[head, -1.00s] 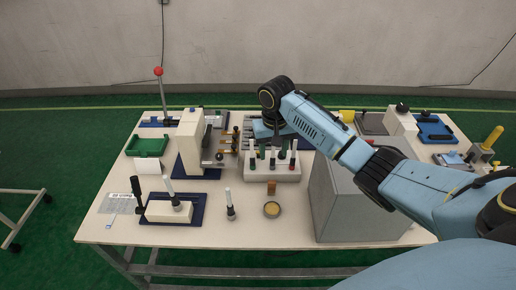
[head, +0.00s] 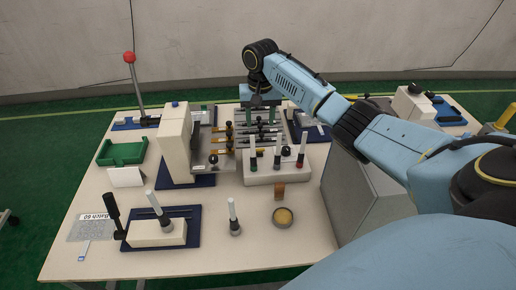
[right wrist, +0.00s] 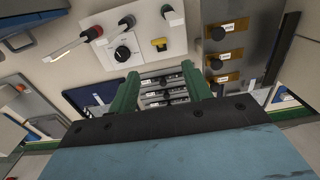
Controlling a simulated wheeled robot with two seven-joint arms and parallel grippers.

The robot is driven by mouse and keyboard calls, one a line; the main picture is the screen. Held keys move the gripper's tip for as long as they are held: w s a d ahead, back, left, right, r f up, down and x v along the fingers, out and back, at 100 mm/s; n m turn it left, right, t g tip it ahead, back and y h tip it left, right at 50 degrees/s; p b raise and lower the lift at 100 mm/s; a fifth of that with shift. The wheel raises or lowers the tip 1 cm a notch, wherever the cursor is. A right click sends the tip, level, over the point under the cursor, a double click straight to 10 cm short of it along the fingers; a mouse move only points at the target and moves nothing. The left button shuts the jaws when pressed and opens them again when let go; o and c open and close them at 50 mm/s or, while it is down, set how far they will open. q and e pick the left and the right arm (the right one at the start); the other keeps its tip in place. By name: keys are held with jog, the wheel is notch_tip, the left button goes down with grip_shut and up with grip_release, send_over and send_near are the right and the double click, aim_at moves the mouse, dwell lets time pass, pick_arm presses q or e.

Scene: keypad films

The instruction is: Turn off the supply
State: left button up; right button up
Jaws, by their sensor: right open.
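My right gripper (head: 258,108) hangs over the back middle of the table, pointing down. In the right wrist view its green fingers (right wrist: 160,92) stand apart with nothing held between them. Beyond them is a rack of dark bars with small labels (right wrist: 165,88). A pale panel (right wrist: 140,28) beside it carries a black rotary knob (right wrist: 122,53) and a yellow switch (right wrist: 160,44). Brass-coloured plates with black knobs (right wrist: 220,70) are on the right; they also show in the head view (head: 226,139). No label reading supply is legible, so I cannot tell which control it is. My left gripper is out of view.
A white block with several upright handles (head: 262,177) stands in front of the rack. A tall cream housing (head: 174,145) stands to its left and a grey box (head: 352,195) to its right.

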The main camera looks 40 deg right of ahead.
aim_at(260, 151)
notch_tip(260, 151, down, 12)
jog(key=shift+r+b, duration=0.1)
jog(key=shift+b, duration=0.7)
